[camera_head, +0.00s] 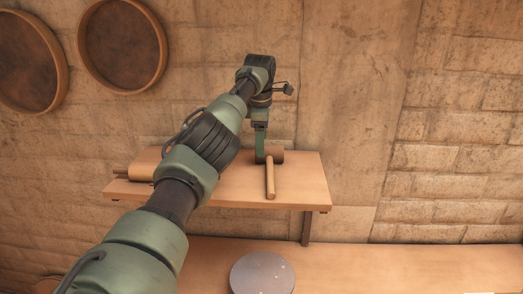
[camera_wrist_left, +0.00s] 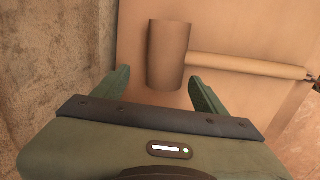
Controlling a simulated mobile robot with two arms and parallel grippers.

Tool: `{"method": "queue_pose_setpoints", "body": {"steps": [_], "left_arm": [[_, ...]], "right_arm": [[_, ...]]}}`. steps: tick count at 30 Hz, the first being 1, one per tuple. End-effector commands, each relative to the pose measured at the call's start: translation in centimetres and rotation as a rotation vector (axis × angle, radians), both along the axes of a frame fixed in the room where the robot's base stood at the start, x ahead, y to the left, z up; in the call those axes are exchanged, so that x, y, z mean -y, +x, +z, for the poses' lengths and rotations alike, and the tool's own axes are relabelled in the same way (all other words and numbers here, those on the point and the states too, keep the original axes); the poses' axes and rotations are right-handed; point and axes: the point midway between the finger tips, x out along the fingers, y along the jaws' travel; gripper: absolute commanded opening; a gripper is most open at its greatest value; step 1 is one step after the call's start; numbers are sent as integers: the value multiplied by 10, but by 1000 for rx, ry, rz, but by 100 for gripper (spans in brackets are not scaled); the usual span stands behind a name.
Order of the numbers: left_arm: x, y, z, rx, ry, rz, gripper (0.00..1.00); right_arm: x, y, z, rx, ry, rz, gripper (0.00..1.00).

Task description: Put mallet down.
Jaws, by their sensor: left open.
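The wooden mallet (camera_head: 270,178) lies on the small wall shelf (camera_head: 225,190). Its handle points toward the front of the shelf and its cylindrical head is at the back end. My left gripper (camera_head: 260,155) points down at the mallet head. In the left wrist view the head (camera_wrist_left: 168,55) stands beyond and between the two spread green fingers (camera_wrist_left: 160,92), with gaps on both sides, and the handle (camera_wrist_left: 250,65) runs off to the right. The left gripper is open. My right gripper is in neither view.
Another wooden cylinder with a handle (camera_head: 141,173) lies at the shelf's left, partly behind my arm. A lower counter (camera_head: 400,270) holds a grey round disc (camera_head: 262,274). Two round wooden sieves (camera_head: 122,45) hang on the wall. The shelf's right end is clear.

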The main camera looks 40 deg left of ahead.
Motion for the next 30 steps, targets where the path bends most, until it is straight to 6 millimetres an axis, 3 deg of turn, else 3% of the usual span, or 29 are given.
{"method": "queue_pose_setpoints", "body": {"steps": [6,12,30], "left_arm": [[7,-6,51,3,-2,-1,72],[10,-11,78,2,-2,-1,72],[11,-12,84,-1,-1,0,72]], "right_arm": [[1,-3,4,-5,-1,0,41],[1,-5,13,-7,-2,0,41],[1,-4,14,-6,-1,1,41]]}}
